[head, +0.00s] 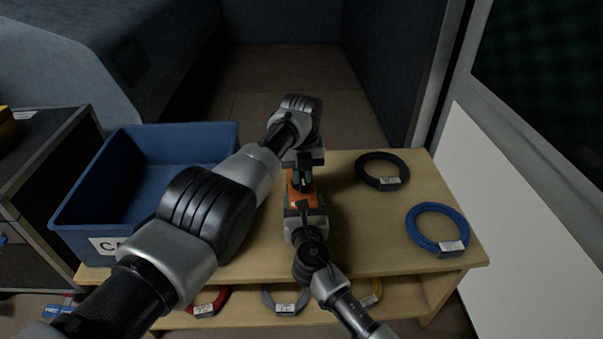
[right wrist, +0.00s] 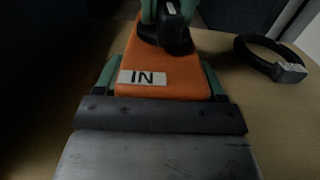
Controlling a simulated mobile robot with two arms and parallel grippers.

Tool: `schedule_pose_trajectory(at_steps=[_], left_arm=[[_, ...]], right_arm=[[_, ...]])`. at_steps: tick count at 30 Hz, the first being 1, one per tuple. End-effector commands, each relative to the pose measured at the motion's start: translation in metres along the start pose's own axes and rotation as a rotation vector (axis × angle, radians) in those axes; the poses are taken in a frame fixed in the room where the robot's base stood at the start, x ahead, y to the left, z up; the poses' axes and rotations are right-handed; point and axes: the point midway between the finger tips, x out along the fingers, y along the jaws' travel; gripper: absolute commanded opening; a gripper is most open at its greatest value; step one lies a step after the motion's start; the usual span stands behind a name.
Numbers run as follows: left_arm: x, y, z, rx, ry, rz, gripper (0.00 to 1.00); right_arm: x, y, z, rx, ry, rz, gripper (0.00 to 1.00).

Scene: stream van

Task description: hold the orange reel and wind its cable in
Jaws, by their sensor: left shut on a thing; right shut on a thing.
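The orange reel (head: 306,190) is on the wooden table, between my two grippers. In the right wrist view its orange body (right wrist: 163,84) carries a white label reading "IN". My right gripper (head: 305,212) is shut on the reel's near side, with green pads at both sides of the orange body. My left gripper (head: 303,172) reaches in from the far side and is shut on the reel's black knob (right wrist: 168,35), with its green fingers around it. My arms and grippers cover much of the reel. I cannot make out its cable.
A blue crate (head: 75,205) stands on the table's left. A black cable coil (head: 364,176) and a blue cable coil (head: 412,228) lie on the right. Red, grey and yellow coils sit on the shelf below. The table (head: 365,235) is bare between reel and blue coil.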

Motion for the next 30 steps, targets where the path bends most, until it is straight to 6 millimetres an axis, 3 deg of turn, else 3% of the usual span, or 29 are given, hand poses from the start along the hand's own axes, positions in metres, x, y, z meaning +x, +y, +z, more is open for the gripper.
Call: schedule_pose_trajectory(at_steps=[17, 18, 22, 30], left_arm=[[-0.0016, 0.0015, 0.0024, 0.030, -0.009, 0.001, 0.00], [-0.0016, 0.0015, 0.0024, 0.029, -0.009, 0.001, 0.22], [-0.0012, 0.0011, 0.0017, 0.030, -0.006, 0.001, 0.42], [-0.0008, 0.0004, 0.0008, 0.030, -0.003, 0.000, 0.44]], right_arm=[[-0.0005, 0.0011, 0.0011, -0.001, -0.003, 0.002, 0.42], [-0.0005, 0.0011, 0.0012, 0.000, -0.003, 0.002, 0.42], [-0.0003, 0.0009, 0.0012, 0.000, -0.002, 0.002, 0.42], [0.0001, 0.0006, 0.0013, 0.000, -0.003, 0.001, 0.42]])
